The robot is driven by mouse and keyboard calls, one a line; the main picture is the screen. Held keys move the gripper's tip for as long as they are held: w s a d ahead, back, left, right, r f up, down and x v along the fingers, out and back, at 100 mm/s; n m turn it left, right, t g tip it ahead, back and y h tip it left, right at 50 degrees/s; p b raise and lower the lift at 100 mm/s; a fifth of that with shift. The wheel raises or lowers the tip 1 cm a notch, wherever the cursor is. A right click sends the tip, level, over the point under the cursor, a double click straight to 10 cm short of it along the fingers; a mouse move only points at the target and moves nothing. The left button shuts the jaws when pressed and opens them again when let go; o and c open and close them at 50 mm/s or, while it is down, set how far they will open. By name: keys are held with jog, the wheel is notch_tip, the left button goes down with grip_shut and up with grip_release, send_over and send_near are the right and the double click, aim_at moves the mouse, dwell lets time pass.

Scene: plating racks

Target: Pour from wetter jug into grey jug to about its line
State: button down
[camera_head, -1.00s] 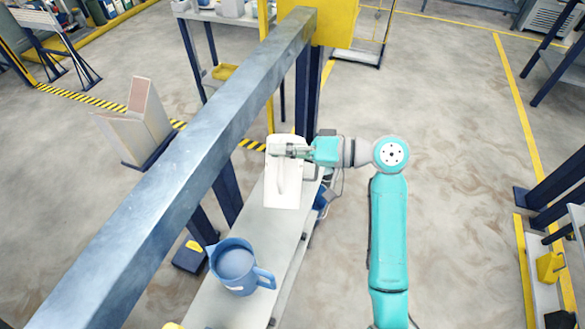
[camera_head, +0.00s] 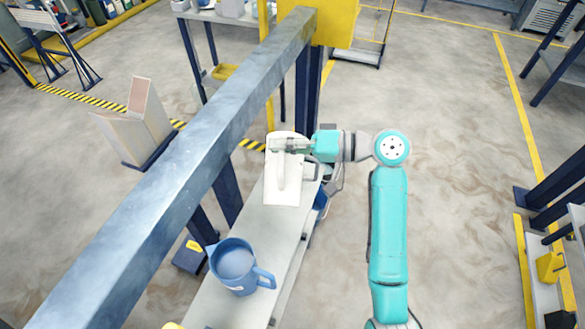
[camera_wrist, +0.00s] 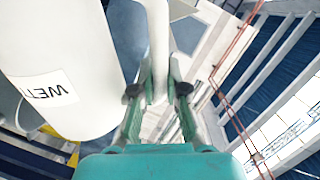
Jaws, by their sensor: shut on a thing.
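The wetter jug (camera_head: 281,192) is white and seems tilted above the narrow bench in the head view. In the wrist view, the white jug (camera_wrist: 75,50) fills the left side, with a label reading "WETT". My gripper (camera_head: 287,146) is shut on its white handle; in the wrist view the fingers (camera_wrist: 158,90) close around that handle. A small grey handle-like shape (camera_head: 312,169) shows just right of the white jug; I cannot tell if it is the grey jug, which is otherwise hidden. No stream of liquid and no fill line is visible.
A blue jug (camera_head: 234,264) with bluish content stands on the near part of the bench (camera_head: 262,222). A thick grey-blue beam (camera_head: 190,165) runs diagonally left of the bench. A post with a yellow top (camera_head: 335,22) stands behind.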

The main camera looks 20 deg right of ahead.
aim_at(280, 168)
jog(key=shift+w+r, duration=0.1)
dwell(0.5)
jog(key=shift+w+d+r+m, duration=0.15)
jog(key=shift+w+r+m, duration=0.15)
jog(key=shift+m, duration=0.1)
dwell(0.9)
jog(key=shift+s+a+f+n+t, duration=0.15)
jog(key=shift+s+a+f+n, duration=0.1)
jog(key=shift+s+f+n, duration=0.5)
jog(key=shift+s+a+f+n+t, duration=0.15)
jog(key=shift+s+a+f+n, duration=0.1)
jog(key=shift+s+f+n, duration=0.45)
jog(key=shift+s+a+f+n+t, duration=0.25)
jog(key=shift+s+n, duration=0.2)
jog(key=shift+n, duration=0.4)
jog(key=shift+s+a+f+n+t, duration=0.1)
jog(key=shift+s+f+n, duration=0.3)
jog(key=shift+n, duration=0.4)
jog(key=shift+r, duration=0.1)
